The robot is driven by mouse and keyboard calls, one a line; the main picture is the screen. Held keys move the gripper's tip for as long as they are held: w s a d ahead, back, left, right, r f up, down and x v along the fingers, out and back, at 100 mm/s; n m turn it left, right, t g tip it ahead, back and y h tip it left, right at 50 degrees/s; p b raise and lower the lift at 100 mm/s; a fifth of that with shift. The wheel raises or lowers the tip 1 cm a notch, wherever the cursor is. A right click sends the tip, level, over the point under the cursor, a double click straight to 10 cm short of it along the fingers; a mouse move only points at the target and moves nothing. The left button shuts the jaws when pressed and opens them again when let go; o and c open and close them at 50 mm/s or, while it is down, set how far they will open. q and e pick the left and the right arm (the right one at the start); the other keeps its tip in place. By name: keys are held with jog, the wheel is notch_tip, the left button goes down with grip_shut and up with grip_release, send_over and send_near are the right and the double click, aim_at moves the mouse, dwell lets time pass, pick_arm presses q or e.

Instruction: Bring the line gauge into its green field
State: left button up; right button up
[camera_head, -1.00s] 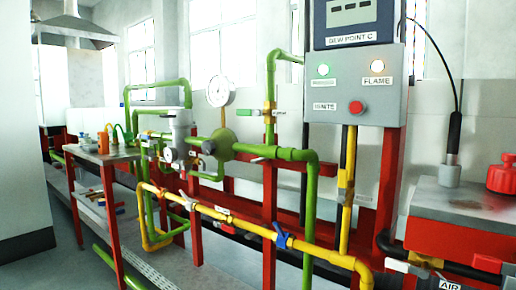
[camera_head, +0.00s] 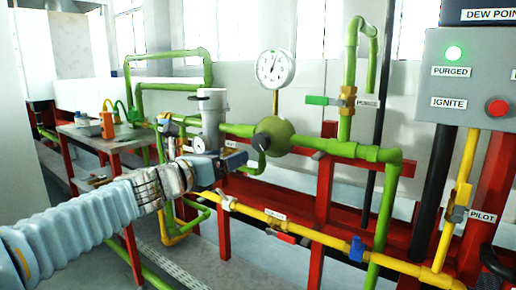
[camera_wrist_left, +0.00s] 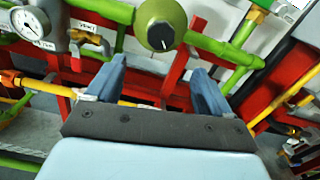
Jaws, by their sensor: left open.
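The line gauge is a round white dial (camera_head: 275,68) on a thin stem above the pipe in the head view. I cannot read its needle or make out a green field. Below it sits a round green regulator (camera_head: 280,132) with a dark knob (camera_head: 262,141). The knob also shows at the top of the left wrist view (camera_wrist_left: 161,37), with a white line on it. My left gripper (camera_head: 240,161) is open and empty, just left of and below the knob. In the wrist view its two blue fingers (camera_wrist_left: 158,75) point towards the regulator, apart from the knob.
A second, smaller gauge (camera_wrist_left: 32,25) is at the wrist view's upper left. A yellow pipe (camera_head: 330,240) with valves runs below the gripper. A green-handled valve (camera_head: 322,100) stands right of the gauge.

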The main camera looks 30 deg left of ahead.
aim_at(259, 145)
pick_arm(q)
jog(key=w, duration=0.8)
jog(key=w+d, duration=0.1)
jog(key=w, duration=0.4)
jog(key=shift+w+f, duration=0.1)
jog(key=c, duration=1)
